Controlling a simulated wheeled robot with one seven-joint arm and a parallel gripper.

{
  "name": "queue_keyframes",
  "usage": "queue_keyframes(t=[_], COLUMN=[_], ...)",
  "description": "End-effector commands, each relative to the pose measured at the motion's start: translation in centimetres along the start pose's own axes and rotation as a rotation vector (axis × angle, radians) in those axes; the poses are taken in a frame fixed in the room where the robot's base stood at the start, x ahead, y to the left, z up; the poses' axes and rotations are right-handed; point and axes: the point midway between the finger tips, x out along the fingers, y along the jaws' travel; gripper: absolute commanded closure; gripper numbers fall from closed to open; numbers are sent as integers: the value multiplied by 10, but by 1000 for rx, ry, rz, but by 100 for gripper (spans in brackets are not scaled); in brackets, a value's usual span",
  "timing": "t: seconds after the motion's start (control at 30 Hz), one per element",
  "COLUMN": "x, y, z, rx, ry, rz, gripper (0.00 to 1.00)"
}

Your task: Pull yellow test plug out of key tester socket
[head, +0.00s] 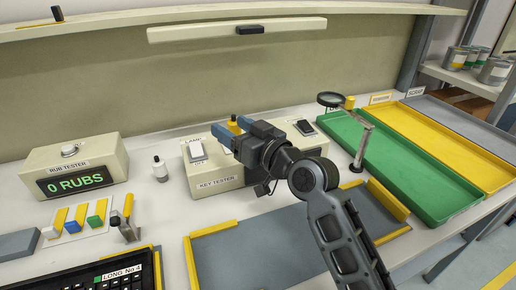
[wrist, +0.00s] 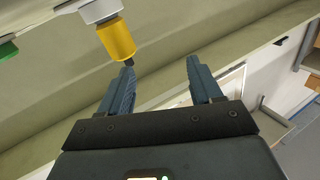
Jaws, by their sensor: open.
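The key tester (head: 215,181) is a cream box on the bench in the head view. The yellow test plug (head: 234,128), with a dark tip, stands on top of it, partly hidden by my gripper (head: 227,122). In the wrist view the yellow plug (wrist: 117,40) sits in a pale grey collar, the socket (wrist: 101,10), its dark tip close to one blue fingertip. My gripper (wrist: 160,64) is open, with nothing between its fingers. The plug is left of the gap between them in the wrist view; I cannot tell whether the finger touches it.
A magnifier stand (head: 361,150), green tray (head: 433,190) and yellow tray (head: 445,145) are to the right. A grey mat (head: 235,258) lies in front.

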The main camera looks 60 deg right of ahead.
Motion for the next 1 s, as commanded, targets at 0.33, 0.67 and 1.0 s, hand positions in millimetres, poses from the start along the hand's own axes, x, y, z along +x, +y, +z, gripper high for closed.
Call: queue_keyframes(t=[0.33, 0.67, 1.0], x=[-28, -21, 27], y=[26, 37, 42], z=[29, 33, 33], rx=[-89, -121, -119], ry=[-11, -11, -12], rz=[88, 116, 115], gripper=[36, 36, 36])
